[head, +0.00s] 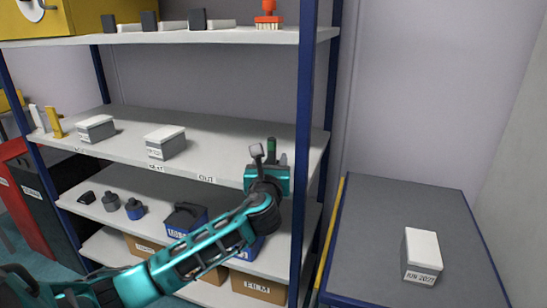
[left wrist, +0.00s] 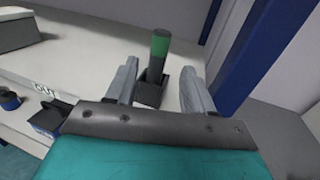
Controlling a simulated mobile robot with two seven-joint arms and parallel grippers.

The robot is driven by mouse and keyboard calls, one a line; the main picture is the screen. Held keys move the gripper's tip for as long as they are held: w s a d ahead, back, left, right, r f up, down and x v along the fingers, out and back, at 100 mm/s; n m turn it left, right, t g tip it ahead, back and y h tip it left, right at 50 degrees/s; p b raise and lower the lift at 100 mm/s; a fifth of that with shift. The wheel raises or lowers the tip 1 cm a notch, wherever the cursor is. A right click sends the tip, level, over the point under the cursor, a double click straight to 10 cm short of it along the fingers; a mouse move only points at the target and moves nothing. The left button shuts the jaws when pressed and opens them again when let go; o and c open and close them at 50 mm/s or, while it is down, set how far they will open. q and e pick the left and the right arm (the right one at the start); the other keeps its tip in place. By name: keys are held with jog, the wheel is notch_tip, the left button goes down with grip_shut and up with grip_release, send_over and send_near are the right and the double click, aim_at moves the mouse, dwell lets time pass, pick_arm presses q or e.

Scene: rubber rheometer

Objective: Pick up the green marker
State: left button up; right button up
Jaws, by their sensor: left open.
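The green marker (left wrist: 160,46) stands upright in the left wrist view, with a green upper part and a dark lower part. Its lower end is in a small dark square holder (left wrist: 150,92) on the shelf. My left gripper (left wrist: 158,75) is open, with one finger on each side of the marker and a gap on both sides. In the head view my left gripper (head: 268,157) is at the right end of the middle shelf, and the marker's dark green top (head: 271,146) shows beside a finger. The gripper hides the holder there. My right gripper is not in view.
A blue rack post (head: 304,130) stands just right of the gripper. The middle shelf (head: 215,150) also holds two lidded grey boxes (head: 165,142). The upper shelf (head: 200,38) overhangs it. A grey-topped table (head: 385,225) with a white-lidded box (head: 421,255) is at right.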

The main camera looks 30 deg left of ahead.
aim_at(271, 149)
pick_arm(q)
jog(key=shift+x, duration=3.3)
jog(key=shift+s+a+f, duration=0.1)
grip_shut()
jog(key=shift+r, duration=0.55)
notch_tip(271, 149, up, 6)
jog(key=shift+r+p, duration=0.1)
jog(key=shift+p, duration=0.55)
jog(key=v, duration=1.8)
